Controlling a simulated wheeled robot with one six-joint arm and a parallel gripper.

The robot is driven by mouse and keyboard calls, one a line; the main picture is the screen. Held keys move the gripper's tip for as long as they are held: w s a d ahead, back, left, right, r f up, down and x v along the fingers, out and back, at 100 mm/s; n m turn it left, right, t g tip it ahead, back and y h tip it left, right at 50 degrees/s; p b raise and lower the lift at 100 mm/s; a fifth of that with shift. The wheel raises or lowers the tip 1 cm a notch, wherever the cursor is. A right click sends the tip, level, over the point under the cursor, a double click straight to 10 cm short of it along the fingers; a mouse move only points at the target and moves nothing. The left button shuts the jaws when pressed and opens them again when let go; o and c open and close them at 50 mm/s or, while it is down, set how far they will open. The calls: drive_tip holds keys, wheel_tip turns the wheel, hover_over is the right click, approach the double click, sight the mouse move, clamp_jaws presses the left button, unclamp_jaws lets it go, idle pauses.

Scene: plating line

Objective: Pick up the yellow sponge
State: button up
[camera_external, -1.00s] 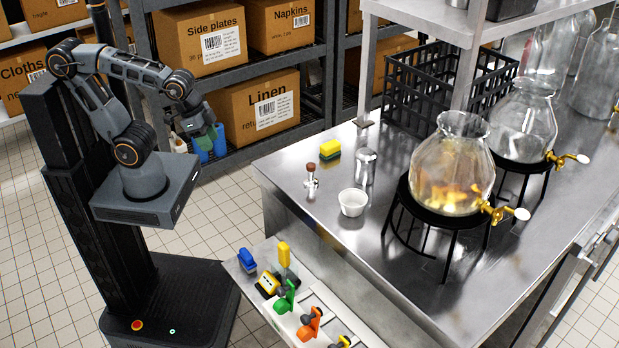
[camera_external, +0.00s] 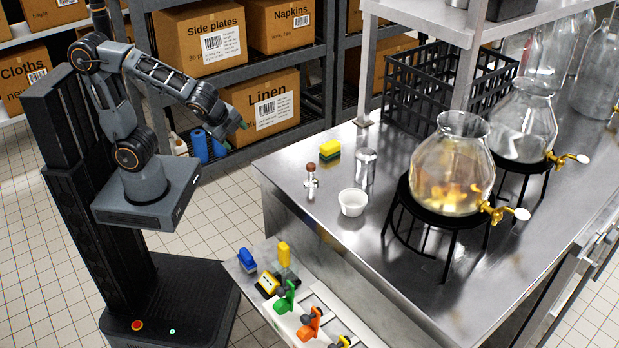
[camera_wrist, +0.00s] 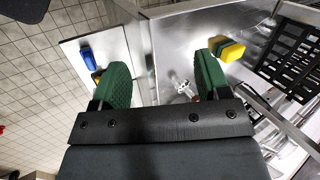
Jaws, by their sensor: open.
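The yellow sponge (camera_external: 329,148) with a green underside lies on the steel counter near its back left edge. It also shows in the wrist view (camera_wrist: 233,50), just right of the right green finger. My gripper (camera_external: 242,128) is open and empty, in the air left of the counter. In the wrist view its two green finger pads (camera_wrist: 160,84) stand wide apart with nothing between them. The sponge is clear of the fingers and fully in sight in the external view.
A tamper-like tool (camera_external: 311,176), a metal shaker (camera_external: 366,166) and a white bowl (camera_external: 352,202) stand near the sponge. A black crate (camera_external: 410,92) and glass dispensers (camera_external: 452,165) are further right. A lower shelf (camera_external: 318,292) holds several coloured tools. Boxed shelving stands behind.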

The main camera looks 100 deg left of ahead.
drive_tip(key=w+a+f+m+t+y+b, duration=0.2)
drive_tip(key=w+a+m+y, duration=0.15)
drive_tip(key=w+m, duration=0.65)
drive_tip(key=m+t+y, duration=0.1)
drive_tip(key=m+t, duration=0.3)
drive_tip(key=m, duration=0.5)
approach(322, 148)
drive_tip(key=shift+m, duration=0.4)
drive_tip(key=x, duration=0.6)
drive_tip(key=shift+w+f, duration=0.15)
drive_tip(key=shift+p+x, duration=0.35)
drive_tip(key=shift+x, duration=2.75)
drive_tip(key=shift+c, duration=0.5)
drive_tip(key=c, duration=0.9)
